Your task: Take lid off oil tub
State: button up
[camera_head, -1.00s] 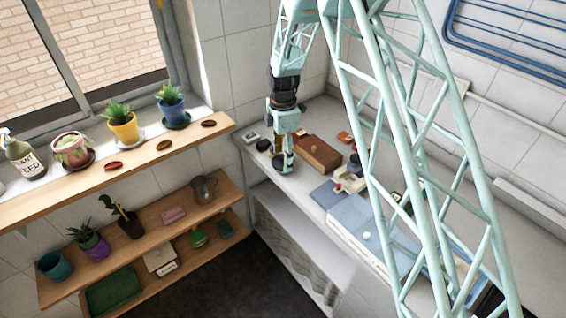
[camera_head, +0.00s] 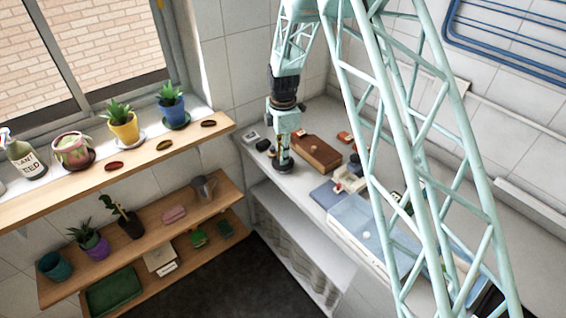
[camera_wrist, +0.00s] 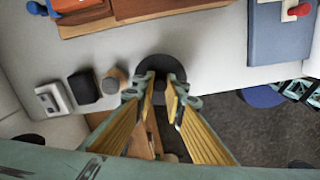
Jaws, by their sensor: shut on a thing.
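A dark round lid with a narrow knob (camera_wrist: 160,63) lies between my fingertips in the wrist view, near the front edge of the counter. I take it as the oil tub's lid; the tub's body below is hidden. My gripper (camera_wrist: 163,84) is shut on the knob, with its yellow-lined fingers on either side. In the head view my gripper (camera_head: 284,153) points down onto the dark round thing (camera_head: 284,168) on the counter. Whether the lid is apart from the tub cannot be told.
A tan round pot (camera_wrist: 116,78), a black block (camera_wrist: 83,87) and a grey-white box (camera_wrist: 53,100) stand left of the lid. A brown wooden box (camera_head: 317,153) is behind it. A blue book (camera_wrist: 279,35) lies to the right. Bare counter (camera_wrist: 215,50) separates them. The floor drops away in front.

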jog(key=shift+s, duration=0.1)
dwell(0.3)
jog(key=shift+r, duration=1.6)
jog(key=shift+s+d+r, duration=0.1)
jog(key=shift+s+d, duration=0.05)
jog(key=s+d+b, duration=0.1)
jog(key=s+d, duration=0.2)
jog(key=s, duration=0.3)
jog(key=s+d+r, duration=0.1)
jog(key=s+d, duration=0.3)
jog(key=s, duration=0.3)
jog(key=shift+s+d+r+b, duration=0.2)
jog(key=shift+s+r+b, duration=0.1)
jog(key=shift+b, duration=0.1)
jog(key=shift+w+d, duration=0.1)
jog(key=shift+w, duration=0.05)
